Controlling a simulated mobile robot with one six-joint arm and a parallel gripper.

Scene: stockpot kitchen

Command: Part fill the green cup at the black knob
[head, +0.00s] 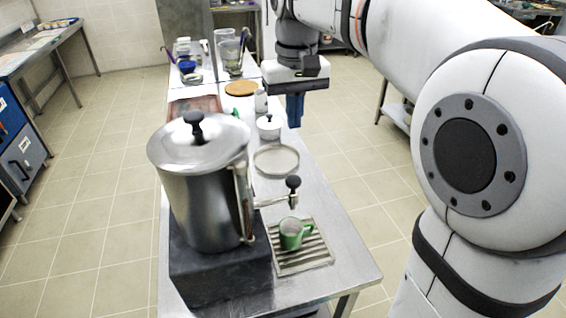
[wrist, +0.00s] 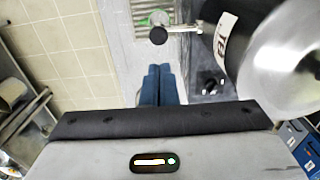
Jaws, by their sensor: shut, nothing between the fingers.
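The green cup (head: 289,235) stands upright on a slatted drip tray (head: 318,256), under the tap of the big steel pot (head: 200,200). Its handle points right in the head view. What is inside it cannot be made out. The black knob (head: 293,182) sits on top of the tap at the pot's right side. In the wrist view the black knob (wrist: 158,35) shows beyond my fingertips, with a bit of green cup (wrist: 159,17) behind it. My gripper (head: 294,112), with blue fingers, is shut and empty, up and beyond the knob, apart from it.
The pot stands on a dark block (head: 215,275) on the steel table. A round ring-like dish (head: 277,160), a small lidded pot (head: 268,127) and a wooden disc (head: 241,88) lie farther back. Jars and glasses crowd the far end. Floor to the table's right is clear.

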